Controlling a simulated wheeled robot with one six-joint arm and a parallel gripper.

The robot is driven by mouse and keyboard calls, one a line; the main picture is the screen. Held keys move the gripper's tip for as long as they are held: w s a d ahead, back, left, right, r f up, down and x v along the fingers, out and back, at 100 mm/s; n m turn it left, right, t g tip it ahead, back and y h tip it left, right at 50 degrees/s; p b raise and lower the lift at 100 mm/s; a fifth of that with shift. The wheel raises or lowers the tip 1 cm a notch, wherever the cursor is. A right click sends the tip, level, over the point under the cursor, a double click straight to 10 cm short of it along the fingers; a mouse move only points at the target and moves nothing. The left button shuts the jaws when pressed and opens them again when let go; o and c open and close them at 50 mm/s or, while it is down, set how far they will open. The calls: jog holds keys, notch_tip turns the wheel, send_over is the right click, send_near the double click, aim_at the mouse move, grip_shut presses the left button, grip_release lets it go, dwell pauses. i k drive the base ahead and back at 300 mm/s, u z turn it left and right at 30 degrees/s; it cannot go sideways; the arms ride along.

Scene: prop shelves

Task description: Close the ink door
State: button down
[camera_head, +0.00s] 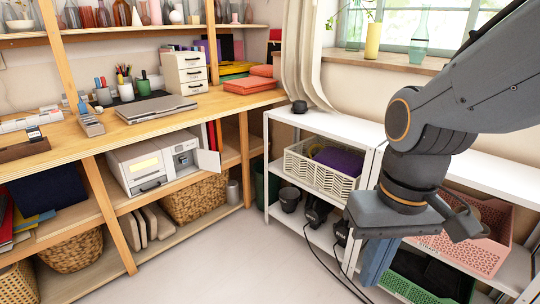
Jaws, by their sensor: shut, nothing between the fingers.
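A white printer (140,168) sits on the middle shelf under the wooden worktop. Its small ink door (208,162) stands open, swung out to the right of a dark ink recess (184,160) on the printer's front. My gripper (374,268) hangs at the lower right, in front of the white shelves, well apart from the door. It points down, appears shut and holds nothing. Part of it is hidden by its own body.
The wooden worktop (150,110) overhangs the printer. A woven basket (196,200) stands below it. White shelves (300,205) with a cream basket (318,172) and a pink crate (480,235) lie close to my arm. The floor (240,260) between is clear.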

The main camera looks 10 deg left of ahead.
aim_at(208, 160)
jog(key=z, duration=0.1)
jog(key=i, duration=0.7)
jog(key=u, duration=0.75)
jog(key=i, duration=0.65)
jog(key=u, duration=0.6)
